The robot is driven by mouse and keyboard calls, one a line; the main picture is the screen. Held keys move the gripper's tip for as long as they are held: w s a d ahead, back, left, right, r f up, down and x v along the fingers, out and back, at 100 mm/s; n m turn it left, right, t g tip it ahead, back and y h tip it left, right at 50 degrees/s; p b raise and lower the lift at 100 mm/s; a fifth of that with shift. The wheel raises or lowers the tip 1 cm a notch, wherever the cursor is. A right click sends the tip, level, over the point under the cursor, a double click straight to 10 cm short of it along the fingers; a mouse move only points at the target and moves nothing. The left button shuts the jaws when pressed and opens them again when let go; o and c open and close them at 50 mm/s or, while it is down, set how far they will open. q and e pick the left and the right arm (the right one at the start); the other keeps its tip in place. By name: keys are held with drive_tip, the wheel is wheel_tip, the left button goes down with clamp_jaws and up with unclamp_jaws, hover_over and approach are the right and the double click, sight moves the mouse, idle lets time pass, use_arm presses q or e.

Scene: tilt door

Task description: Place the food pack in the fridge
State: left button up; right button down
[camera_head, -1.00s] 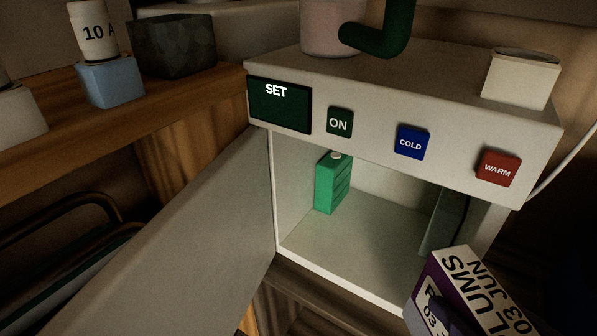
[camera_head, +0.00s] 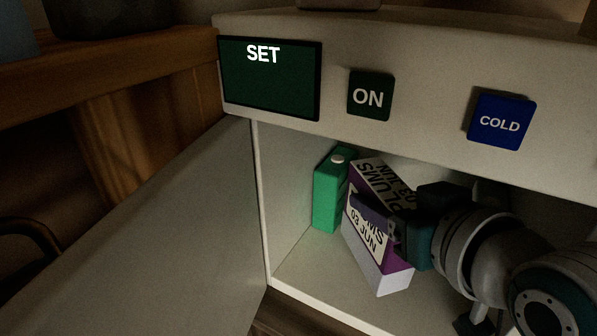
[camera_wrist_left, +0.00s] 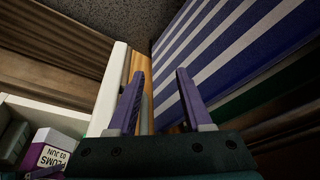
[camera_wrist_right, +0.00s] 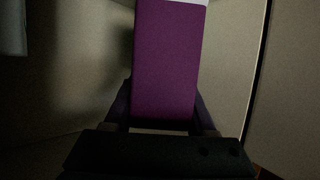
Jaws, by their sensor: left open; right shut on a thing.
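The food pack (camera_head: 375,255) is a purple and white box with a "PLUMS 03 JUN" label. My right gripper (camera_head: 372,215) is shut on it and holds it, tilted, inside the open fridge (camera_head: 285,265). The pack's purple side fills the middle of the right wrist view (camera_wrist_right: 166,65) between the fingers. In the head view the pack is beside a green carton (camera_head: 326,190); I cannot tell whether they touch. My left gripper (camera_wrist_left: 155,100) is open and empty in the left wrist view, near the pale door. The pack also shows there at lower left (camera_wrist_left: 50,152).
The fridge door (camera_head: 160,235) stands open to the left. Above the opening is a panel with a SET display (camera_head: 270,80), an ON button (camera_head: 370,96) and a COLD button (camera_head: 500,120). A blue-and-white striped thing (camera_wrist_left: 230,60) is right of my left gripper.

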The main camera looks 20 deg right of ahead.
drive_tip(key=shift+w+d, duration=0.1)
drive_tip(key=shift+w, duration=0.95)
wheel_tip(320, 180, down, 4)
drive_tip(key=b, duration=0.3)
drive_tip(key=shift+r+b, duration=0.1)
drive_tip(key=shift+b, duration=0.2)
drive_tip(key=shift+r, duration=0.15)
drive_tip(key=shift+c, duration=1.1)
unclamp_jaws()
